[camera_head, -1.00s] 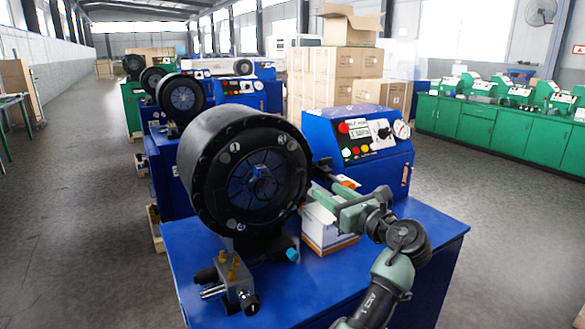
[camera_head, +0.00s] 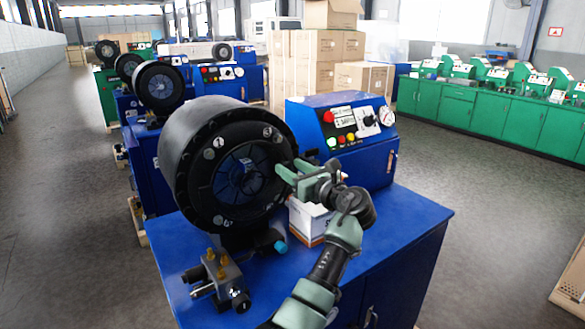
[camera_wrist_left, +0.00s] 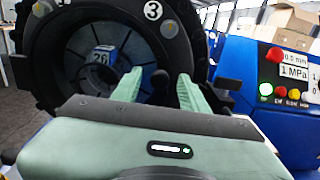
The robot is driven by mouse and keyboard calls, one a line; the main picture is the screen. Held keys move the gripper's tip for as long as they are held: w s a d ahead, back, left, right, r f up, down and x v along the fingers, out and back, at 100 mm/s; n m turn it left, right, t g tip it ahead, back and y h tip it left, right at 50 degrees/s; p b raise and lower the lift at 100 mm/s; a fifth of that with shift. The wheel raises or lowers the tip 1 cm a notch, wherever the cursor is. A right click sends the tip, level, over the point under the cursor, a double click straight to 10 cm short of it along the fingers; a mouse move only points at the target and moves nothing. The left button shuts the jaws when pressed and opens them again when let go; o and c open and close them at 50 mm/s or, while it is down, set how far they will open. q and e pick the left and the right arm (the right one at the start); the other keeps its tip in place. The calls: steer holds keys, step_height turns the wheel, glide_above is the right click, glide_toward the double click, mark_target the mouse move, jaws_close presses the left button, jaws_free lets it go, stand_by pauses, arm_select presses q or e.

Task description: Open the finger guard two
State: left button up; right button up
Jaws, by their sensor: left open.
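The nearest crimper has a large round black head (camera_head: 181,170) with small numbered discs on its face. It fills the upper left of the left wrist view (camera_wrist_left: 45,60). The markings 1 and 3 can be read, but I cannot tell which part is finger guard two. My left gripper (camera_head: 284,172) is open at the right edge of the round face. In the left wrist view, its two green fingers (camera_wrist_left: 160,90) point at the face, with a dark knob-like part (camera_wrist_left: 160,78) showing between them. I cannot tell whether they touch it. My right gripper is not in view.
A blue control box (camera_head: 345,165) with buttons and a gauge stands right of the head on the blue bench top (camera_head: 400,222). A white and orange box (camera_head: 308,222) sits below my gripper. A brass-fitted valve block (camera_head: 222,280) is at the front left. More crimpers stand behind.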

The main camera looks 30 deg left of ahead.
arm_select(q)
jaws_close()
stand_by(1.4)
